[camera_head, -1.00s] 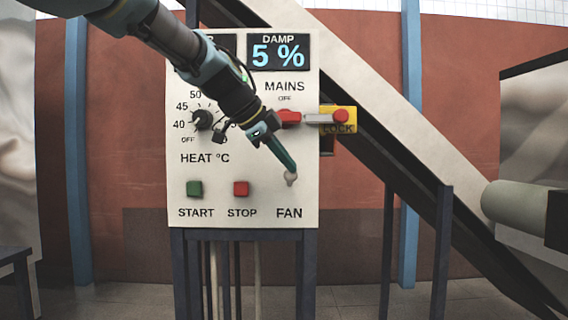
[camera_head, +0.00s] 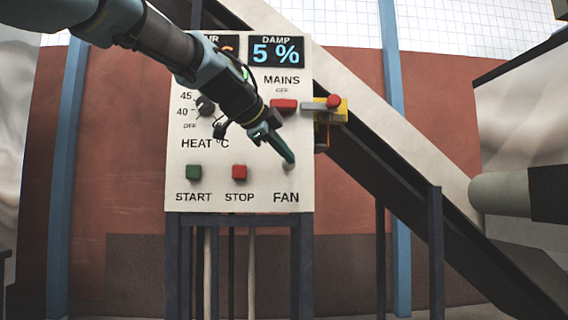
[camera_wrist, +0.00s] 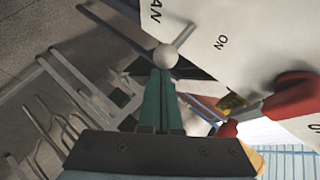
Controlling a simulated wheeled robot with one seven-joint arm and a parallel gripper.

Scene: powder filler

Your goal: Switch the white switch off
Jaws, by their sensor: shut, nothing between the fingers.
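The white switch (camera_head: 288,168) is a small round-ended toggle above the FAN label on the pale control panel (camera_head: 215,185). In the wrist view its white ball end (camera_wrist: 165,56) sits right at my fingertips, with an ON label on the panel to its right. My gripper (camera_head: 289,159) reaches down from the upper left, its green fingers closed together, and hides part of the switch. In the wrist view the closed fingers (camera_wrist: 164,74) point straight at the ball. I cannot tell whether they touch it. Nothing is held between them.
The red MAINS handle (camera_head: 284,105) and a yellow lock plate with a red knob (camera_head: 333,101) are just above and right of the switch. The green START button (camera_head: 194,172), red STOP button (camera_head: 239,172) and heat dial (camera_head: 205,107) are to the left. A sloping chute (camera_head: 400,140) runs behind.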

